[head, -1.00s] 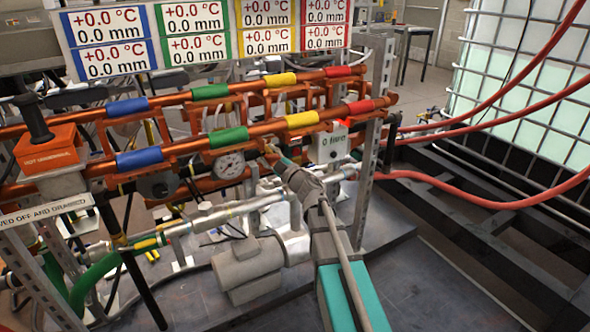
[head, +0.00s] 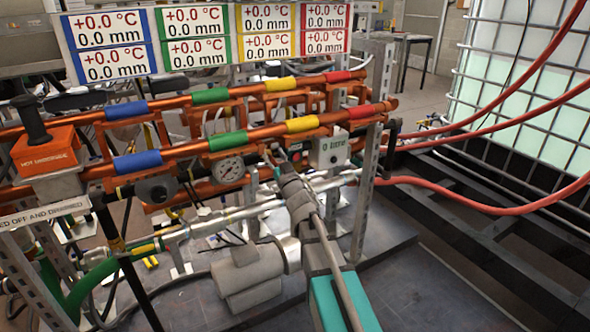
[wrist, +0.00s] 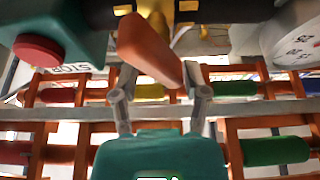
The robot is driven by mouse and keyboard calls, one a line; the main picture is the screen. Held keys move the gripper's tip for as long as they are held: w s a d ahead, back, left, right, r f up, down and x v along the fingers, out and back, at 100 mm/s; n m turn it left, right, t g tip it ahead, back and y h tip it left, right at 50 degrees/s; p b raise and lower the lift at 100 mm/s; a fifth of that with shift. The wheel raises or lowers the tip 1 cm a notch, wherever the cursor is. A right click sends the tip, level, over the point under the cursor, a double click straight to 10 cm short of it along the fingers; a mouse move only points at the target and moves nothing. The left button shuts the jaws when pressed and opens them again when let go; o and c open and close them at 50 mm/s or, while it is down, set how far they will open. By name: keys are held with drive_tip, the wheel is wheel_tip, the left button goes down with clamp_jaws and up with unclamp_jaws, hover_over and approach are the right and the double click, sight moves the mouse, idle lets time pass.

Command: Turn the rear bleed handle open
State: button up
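An orange bleed handle (wrist: 150,48) on a brass valve stem (wrist: 158,12) fills the top middle of the wrist view. I cannot tell from its surroundings whether it is the rear one. My gripper (wrist: 160,85) has its two grey fingers apart, one toward each side of the handle. The handle lies slanted across the gap, and contact is not clear. In the head view my gripper (head: 274,165) reaches in below the front copper pipe, near the pressure gauge (head: 231,170). The handle is small and hard to make out there.
A green box with a red stop button (wrist: 38,50) sits close left of the handle in the wrist view. A round gauge (wrist: 295,35) is at right. Copper pipes (head: 190,148) with coloured bands run above my gripper. A grey metal post (head: 368,190) stands to its right.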

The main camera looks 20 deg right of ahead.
drive_tip(key=b+v, duration=0.5)
drive_tip(key=v, duration=0.9)
drive_tip(key=d+r+m+g+h+p, duration=0.5)
drive_tip(key=g+h+p, duration=0.4)
drive_tip(key=p, duration=1.1)
drive_tip(key=s+a+r+n+g+y+p, duration=0.1)
drive_tip(key=s+a+r+g+p, duration=0.3)
drive_tip(key=p, duration=0.7)
drive_tip(key=s+a+r+n+g+y+p, duration=0.1)
drive_tip(key=s+a+r+g+p, duration=0.4)
drive_tip(key=s+p, duration=0.6)
wheel_tip(320, 180, up, 3)
drive_tip(key=g+y, duration=0.1)
drive_tip(key=g, duration=0.2)
drive_tip(key=shift+y+p, duration=0.3)
drive_tip(key=shift+y, duration=0.1)
drive_tip(key=shift+a+f, duration=0.1)
drive_tip(key=shift+f, duration=0.05)
